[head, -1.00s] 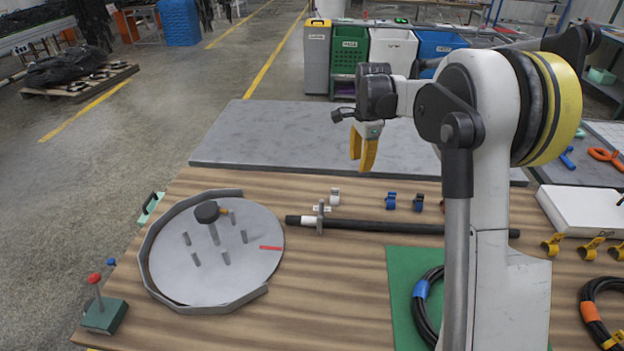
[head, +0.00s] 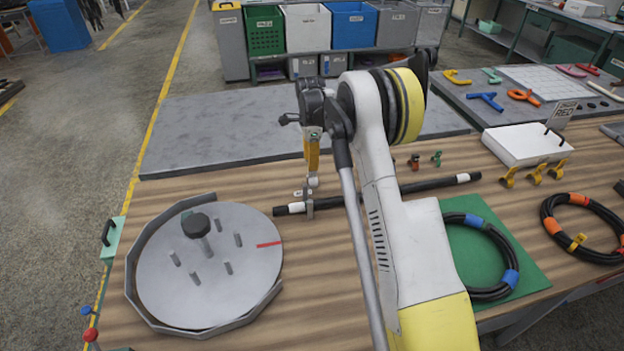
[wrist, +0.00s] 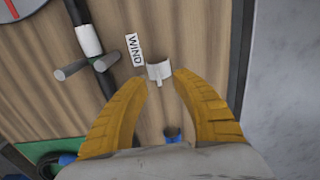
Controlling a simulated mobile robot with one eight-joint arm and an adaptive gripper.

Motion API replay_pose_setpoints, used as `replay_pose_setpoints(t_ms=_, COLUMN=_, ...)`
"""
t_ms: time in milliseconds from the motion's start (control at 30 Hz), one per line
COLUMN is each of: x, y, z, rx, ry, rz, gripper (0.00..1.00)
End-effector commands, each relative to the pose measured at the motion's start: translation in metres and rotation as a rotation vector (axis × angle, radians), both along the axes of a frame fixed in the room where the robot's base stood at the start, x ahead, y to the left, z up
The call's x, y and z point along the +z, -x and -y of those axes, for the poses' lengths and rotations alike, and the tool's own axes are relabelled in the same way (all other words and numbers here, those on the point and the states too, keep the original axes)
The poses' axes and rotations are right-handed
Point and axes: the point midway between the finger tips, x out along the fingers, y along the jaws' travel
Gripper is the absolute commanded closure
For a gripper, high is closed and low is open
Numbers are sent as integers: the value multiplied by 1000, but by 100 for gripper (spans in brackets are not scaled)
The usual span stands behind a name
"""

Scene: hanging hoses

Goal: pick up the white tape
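A small white curved piece (wrist: 159,71), which looks like the white tape, lies on the wooden table beside the label marked WIND (wrist: 135,49). It shows in the head view (head: 313,182) just below my gripper (head: 312,152). In the wrist view my gripper (wrist: 163,77) has its yellow fingers apart, open and empty, with the white piece between and just beyond the fingertips. No contact can be made out. A white band (wrist: 88,40) also wraps the black hose (head: 415,186) near its left end.
The hose rests in a grey holder (head: 309,205) close to my gripper. A blue piece (wrist: 172,134) lies near the finger bases in the wrist view. A round grey plate with pegs (head: 195,265) stands left; a coiled hose (head: 490,292) lies on a green mat (head: 525,265) right.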

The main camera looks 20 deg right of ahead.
Motion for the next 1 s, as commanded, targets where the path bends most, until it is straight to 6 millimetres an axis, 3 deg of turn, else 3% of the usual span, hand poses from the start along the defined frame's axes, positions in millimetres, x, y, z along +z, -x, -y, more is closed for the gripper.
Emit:
replay_pose_setpoints(t_ms=300, x=-46, y=4, z=4, rx=0, ry=0, rz=0, gripper=68)
replay_pose_setpoints(t_ms=533, x=-46, y=4, z=4, rx=0, ry=0, rz=0, gripper=68)
replay_pose_setpoints(t_ms=633, x=-46, y=4, z=4, rx=0, ry=0, rz=0, gripper=97)
replay_pose_setpoints(t_ms=667, x=-46, y=4, z=4, rx=0, ry=0, rz=0, gripper=100)
replay_pose_setpoints(t_ms=1000, x=-46, y=4, z=4, rx=0, ry=0, rz=0, gripper=100)
